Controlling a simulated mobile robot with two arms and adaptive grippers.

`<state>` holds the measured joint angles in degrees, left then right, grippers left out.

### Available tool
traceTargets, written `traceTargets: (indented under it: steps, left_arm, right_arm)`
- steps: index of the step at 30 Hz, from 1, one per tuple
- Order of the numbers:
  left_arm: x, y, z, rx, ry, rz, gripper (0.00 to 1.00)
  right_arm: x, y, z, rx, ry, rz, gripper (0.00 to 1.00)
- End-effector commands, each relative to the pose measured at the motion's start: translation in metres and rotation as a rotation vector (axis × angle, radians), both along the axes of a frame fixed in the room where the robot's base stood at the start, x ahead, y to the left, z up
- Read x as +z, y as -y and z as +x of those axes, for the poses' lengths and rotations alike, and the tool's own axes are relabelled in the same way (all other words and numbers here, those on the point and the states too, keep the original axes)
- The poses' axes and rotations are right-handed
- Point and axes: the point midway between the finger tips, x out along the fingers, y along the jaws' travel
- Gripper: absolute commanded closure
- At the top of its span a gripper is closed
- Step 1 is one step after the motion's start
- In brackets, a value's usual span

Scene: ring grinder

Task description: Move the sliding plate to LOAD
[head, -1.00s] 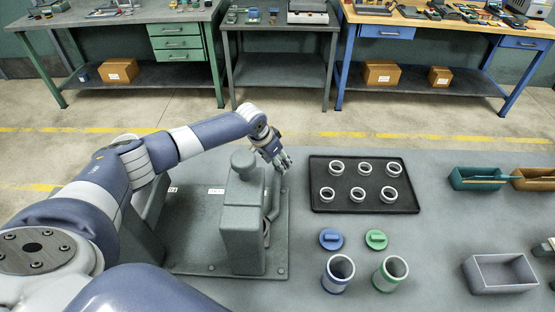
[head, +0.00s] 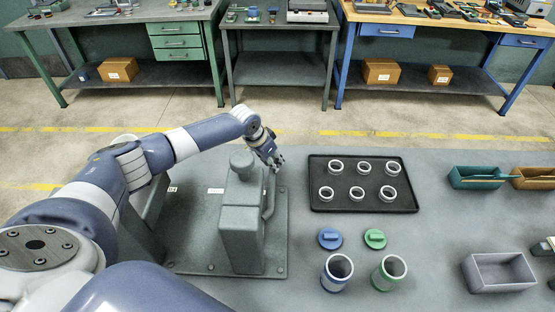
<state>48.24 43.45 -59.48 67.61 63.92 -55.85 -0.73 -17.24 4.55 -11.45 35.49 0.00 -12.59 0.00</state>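The grey ring grinder (head: 242,225) stands upright on its base plate (head: 195,245) at the left of the bench. A small white label (head: 216,191) lies left of its column, with another further left partly behind my arm. I cannot pick out the sliding plate clearly; the column and my arm hide part of the machine. My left gripper (head: 274,160) is just behind and right of the column's top, near the upright grey bar (head: 269,195) on its right side. Its fingers are small and partly merged with the machine, so their opening and any contact are unclear. My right gripper is out of view.
A black tray (head: 322,205) with several pale rings lies right of the grinder. Blue (head: 330,239) and green (head: 375,239) lids sit in front of it, with two cups (head: 337,272) nearer. A grey bin (head: 500,272) and a teal bin (head: 477,178) are further right.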

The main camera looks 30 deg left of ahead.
Motion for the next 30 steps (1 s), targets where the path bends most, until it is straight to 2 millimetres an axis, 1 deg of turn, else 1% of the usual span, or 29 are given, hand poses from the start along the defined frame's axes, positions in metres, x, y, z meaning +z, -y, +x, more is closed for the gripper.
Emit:
traceTargets:
  steps: [1,6,9,11,15,24,25,26,27,28,30]
  left_arm:
    - [0.001,-0.019,-0.009,0.010,-0.007,0.008,1.00]
    - [-0.001,-0.066,-0.031,0.010,-0.006,0.011,1.00]
    - [-0.001,-0.087,-0.041,0.009,-0.004,0.009,1.00]
    - [-0.001,-0.096,-0.045,0.008,-0.003,0.009,1.00]
    - [0.000,-0.106,-0.050,0.004,-0.001,0.008,1.00]
    - [0.001,-0.108,-0.050,0.002,0.001,0.008,1.00]
    - [0.001,-0.108,-0.050,0.002,0.001,0.008,0.70]
    - [0.001,-0.108,-0.050,0.002,0.001,0.008,0.63]
    - [0.001,-0.108,-0.050,0.002,0.001,0.008,0.54]
    - [0.001,-0.108,-0.050,0.002,0.001,0.008,0.51]
    - [0.001,-0.107,-0.050,0.003,0.001,0.008,0.51]
  right_arm:
    - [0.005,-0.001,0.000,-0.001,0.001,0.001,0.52]
    - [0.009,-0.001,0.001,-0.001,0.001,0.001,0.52]
    - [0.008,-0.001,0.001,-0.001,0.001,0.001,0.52]
    - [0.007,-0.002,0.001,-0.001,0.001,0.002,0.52]
    - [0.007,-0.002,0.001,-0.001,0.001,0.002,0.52]
    - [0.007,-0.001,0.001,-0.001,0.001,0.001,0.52]
    - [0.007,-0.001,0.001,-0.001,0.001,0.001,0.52]
    - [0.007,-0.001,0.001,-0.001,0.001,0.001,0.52]
    - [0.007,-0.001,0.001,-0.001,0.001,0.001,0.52]
    - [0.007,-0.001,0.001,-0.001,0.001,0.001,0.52]
    - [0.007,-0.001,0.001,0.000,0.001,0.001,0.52]
